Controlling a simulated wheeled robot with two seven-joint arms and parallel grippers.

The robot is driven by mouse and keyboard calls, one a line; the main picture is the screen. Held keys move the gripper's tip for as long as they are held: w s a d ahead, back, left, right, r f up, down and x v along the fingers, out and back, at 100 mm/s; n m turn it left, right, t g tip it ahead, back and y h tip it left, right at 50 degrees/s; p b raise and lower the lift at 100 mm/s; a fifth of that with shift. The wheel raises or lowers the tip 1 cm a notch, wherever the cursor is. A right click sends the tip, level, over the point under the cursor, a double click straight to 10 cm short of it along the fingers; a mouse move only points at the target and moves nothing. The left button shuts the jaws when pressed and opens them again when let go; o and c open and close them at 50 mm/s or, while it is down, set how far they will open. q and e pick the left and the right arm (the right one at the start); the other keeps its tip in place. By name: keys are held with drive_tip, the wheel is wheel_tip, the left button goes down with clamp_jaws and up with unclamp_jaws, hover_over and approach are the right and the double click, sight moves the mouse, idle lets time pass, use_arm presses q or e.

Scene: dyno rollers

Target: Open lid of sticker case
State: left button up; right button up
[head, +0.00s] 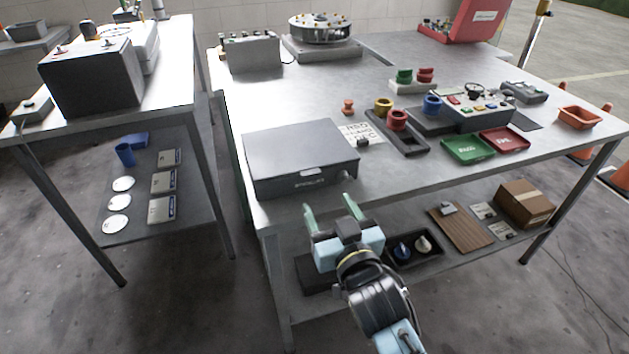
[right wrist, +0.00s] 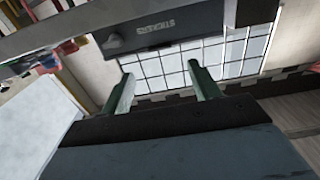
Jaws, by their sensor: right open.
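The sticker case is a dark grey box (head: 300,158) on the near left corner of the main table. Its lid lies flat and closed, with a light tab at the front edge and lettering on the front face. In the right wrist view the case front (right wrist: 165,28) shows the word STICKERS upside down. My right gripper (head: 328,212) is open and empty, in front of the table edge and a little below the case front. Its two green fingers also show in the right wrist view (right wrist: 160,92), apart from the case. My left gripper is not in view.
The main table (head: 222,85) holds a green tray (head: 468,150), a red tray (head: 505,139), coloured rollers and a control box to the right of the case. A lower shelf under my right gripper holds a dark tray and a cardboard box (head: 525,203). A side table stands left.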

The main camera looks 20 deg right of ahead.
sight(312, 175)
drive_tip(key=w+b, duration=0.1)
drive_tip(key=w, duration=0.8)
drive_tip(key=shift+a, duration=0.1)
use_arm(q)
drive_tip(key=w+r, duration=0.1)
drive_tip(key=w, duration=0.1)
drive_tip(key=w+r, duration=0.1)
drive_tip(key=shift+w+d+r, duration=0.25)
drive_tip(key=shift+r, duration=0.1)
use_arm(e)
clamp_jaws()
